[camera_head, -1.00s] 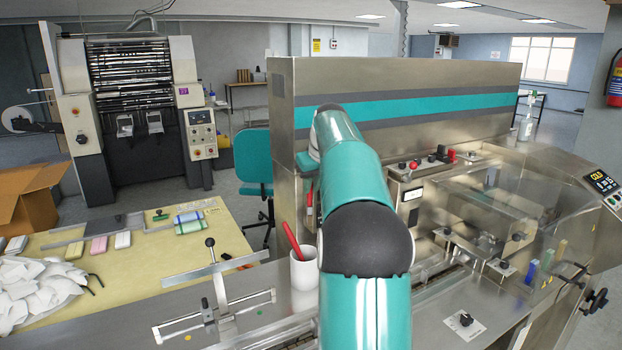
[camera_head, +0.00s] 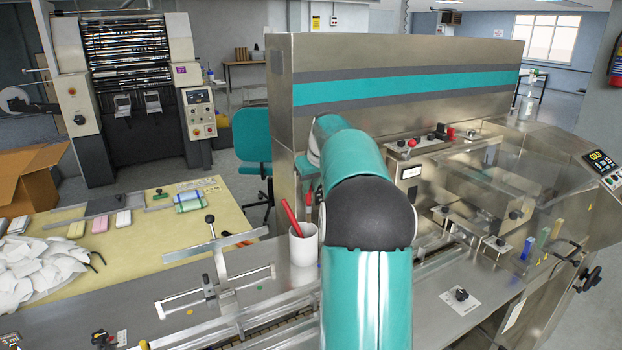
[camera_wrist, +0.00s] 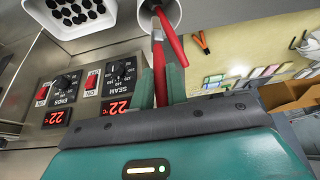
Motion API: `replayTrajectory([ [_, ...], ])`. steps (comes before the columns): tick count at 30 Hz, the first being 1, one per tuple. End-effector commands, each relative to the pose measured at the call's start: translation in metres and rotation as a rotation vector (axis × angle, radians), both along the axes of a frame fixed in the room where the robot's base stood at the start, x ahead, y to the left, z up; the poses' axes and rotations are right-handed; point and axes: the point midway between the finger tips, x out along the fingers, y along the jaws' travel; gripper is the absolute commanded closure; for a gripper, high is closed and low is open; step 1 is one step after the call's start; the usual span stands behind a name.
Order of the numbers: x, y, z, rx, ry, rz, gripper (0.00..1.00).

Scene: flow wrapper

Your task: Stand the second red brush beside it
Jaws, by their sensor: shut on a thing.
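A white cup (camera_head: 303,246) stands on the machine's metal deck, just left of my arm. One red brush (camera_head: 291,216) leans in it with its handle up and to the left. My gripper (camera_wrist: 161,80) is shut on the second red brush (camera_wrist: 159,63), which points at the cup's mouth (camera_wrist: 174,14) in the wrist view. Its silver ferrule is at the mouth; whether its tip is inside is hidden. The leaning brush (camera_wrist: 173,45) shows close beside the held one.
A metal slide guide with a black knob (camera_head: 210,219) stands left of the cup. The machine's tall steel housing (camera_head: 400,90) rises behind.

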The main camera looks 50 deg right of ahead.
Motion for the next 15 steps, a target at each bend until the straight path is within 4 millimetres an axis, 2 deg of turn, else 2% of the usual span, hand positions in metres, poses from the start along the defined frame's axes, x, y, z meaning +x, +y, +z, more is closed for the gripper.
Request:
replayTrajectory([
  [15,0.0,0.0,-0.038,0.001,0.001,-0.001,1.0],
])
